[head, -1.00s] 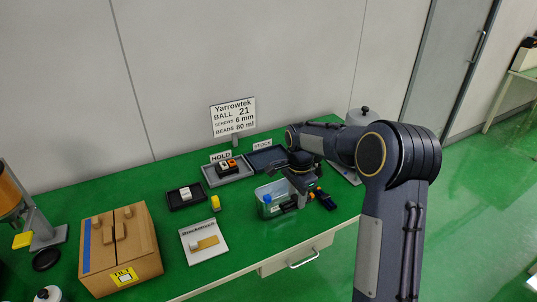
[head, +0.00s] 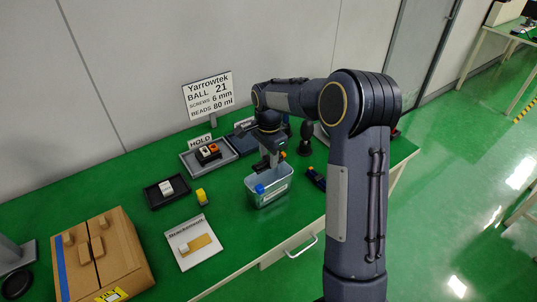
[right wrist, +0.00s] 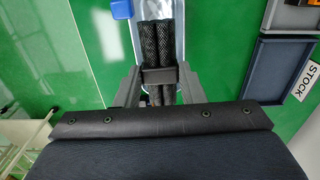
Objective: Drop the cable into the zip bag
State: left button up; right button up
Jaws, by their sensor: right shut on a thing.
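The zip bag (head: 281,193) is a clear, open-topped pouch with a blue slider (head: 260,188), standing on the green bench. It also shows in the right wrist view (right wrist: 181,12), with the blue slider at upper left. My right gripper (head: 268,166) is above the bag's opening. In the right wrist view my gripper (right wrist: 158,82) is shut on the cable (right wrist: 155,45), a black braided bundle with a dark band around it. The cable hangs over the bag; how far its lower end reaches inside is unclear. My left gripper is not in view.
A dark tool (head: 316,178) lies right of the bag. Behind are the grey HOLD tray (head: 190,160) and the dark STOCK tray (right wrist: 262,80).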

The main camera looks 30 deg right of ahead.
jog(key=shift+f+b, duration=1.3)
jog(key=shift+f, duration=0.9)
jog(key=o, duration=1.1)
notch_tip(320, 180, up, 7)
jog(key=shift+f, duration=0.1)
jog(key=shift+s+r, duration=0.15)
jog(key=shift+r, duration=0.45)
jog(key=s+a+r+n+t+y, duration=0.1)
jog(key=s+a+r+n, duration=0.2)
jog(key=s, duration=0.4)
jog(key=s+a+r+n+t+y, duration=0.15)
jog(key=s+n, duration=0.25)
jog(key=s, duration=0.4)
jog(key=s+a+r+n+t+y, duration=0.1)
jog(key=s+a+n+t, duration=0.2)
jog(key=s, duration=0.4)
jog(key=s+a+f+n, duration=0.1)
jog(key=s, duration=0.1)
jog(key=s+a+f+n, duration=0.1)
jog(key=s+n, duration=0.1)
jog(key=s+a+f+n, duration=0.1)
jog(key=s+a+n, duration=0.1)
jog(key=shift+s+f, duration=0.2)
jog(key=shift+s, duration=0.2)
